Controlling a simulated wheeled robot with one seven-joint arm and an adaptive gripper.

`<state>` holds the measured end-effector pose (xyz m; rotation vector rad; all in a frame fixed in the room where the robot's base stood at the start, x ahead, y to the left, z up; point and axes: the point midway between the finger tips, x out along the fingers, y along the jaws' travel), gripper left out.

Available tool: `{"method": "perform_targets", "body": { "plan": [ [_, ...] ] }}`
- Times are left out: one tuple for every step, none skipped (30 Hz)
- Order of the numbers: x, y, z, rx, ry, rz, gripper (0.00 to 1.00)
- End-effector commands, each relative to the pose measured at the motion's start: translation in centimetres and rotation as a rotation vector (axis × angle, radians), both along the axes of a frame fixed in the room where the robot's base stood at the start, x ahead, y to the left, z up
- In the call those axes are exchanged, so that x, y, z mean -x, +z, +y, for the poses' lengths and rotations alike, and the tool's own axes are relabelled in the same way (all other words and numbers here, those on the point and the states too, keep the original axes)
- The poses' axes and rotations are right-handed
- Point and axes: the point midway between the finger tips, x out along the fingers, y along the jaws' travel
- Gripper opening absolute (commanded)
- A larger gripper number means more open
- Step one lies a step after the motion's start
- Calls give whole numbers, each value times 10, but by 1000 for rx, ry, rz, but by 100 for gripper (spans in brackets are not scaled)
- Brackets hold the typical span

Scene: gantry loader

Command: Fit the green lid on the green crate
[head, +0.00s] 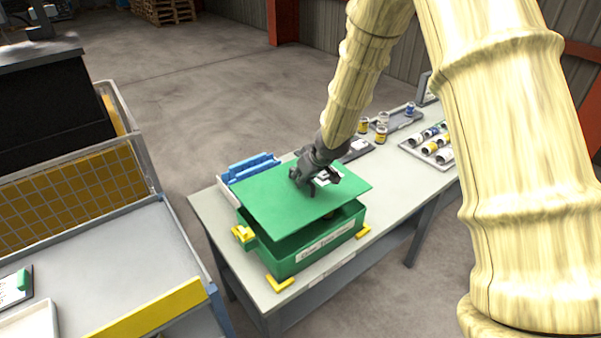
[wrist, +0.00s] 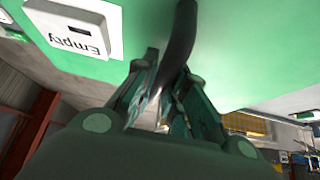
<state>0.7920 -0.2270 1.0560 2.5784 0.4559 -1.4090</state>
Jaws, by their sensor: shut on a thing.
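The green lid (head: 270,200) is a flat green plate held over the green crate (head: 286,264). It sits tilted, with a dark gap between it and the crate along the front and right sides. My gripper (head: 316,182) is above the lid, shut on its handle. In the wrist view the fingers (wrist: 166,95) close around the dark curved handle (wrist: 180,45), and the lid's green surface (wrist: 225,50) fills the top. A white label reading "Empty" (wrist: 75,30) is on the lid. Most of the crate's inside is hidden under the lid.
Yellow corner pieces (head: 279,284) stand around the crate on the grey table (head: 212,207). A blue bin (head: 250,166) is behind the lid. Several small jars (head: 381,134) and a tray of bottles (head: 432,146) are at the back right. A cart (head: 150,250) stands left, across a gap.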

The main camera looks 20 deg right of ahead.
Motion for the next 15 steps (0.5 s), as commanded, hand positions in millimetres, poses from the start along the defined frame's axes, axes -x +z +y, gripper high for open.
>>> {"method": "perform_targets", "body": {
  "plan": [
    [-1,-3,1,0,1,-1,0],
    [-1,-4,1,0,1,0,0],
    [-2,-6,1,0,1,0,0],
    [-2,-8,1,0,1,0,0],
    [-2,-10,1,0,1,0,0],
    [-2,-12,1,0,1,0,0],
    [-2,-14,1,0,1,0,0],
    [-2,-16,0,0,1,0,0],
    [-1,-19,0,1,1,0,0],
    [-1,-21,0,1,1,0,0],
    [-1,-23,-1,1,1,0,0],
    [-1,-26,-1,1,-1,0,0],
    [-1,-28,-1,1,-1,0,0],
    [-1,-30,-2,0,-1,0,0],
    [-1,-32,-2,1,-3,0,0]
  ]
}}
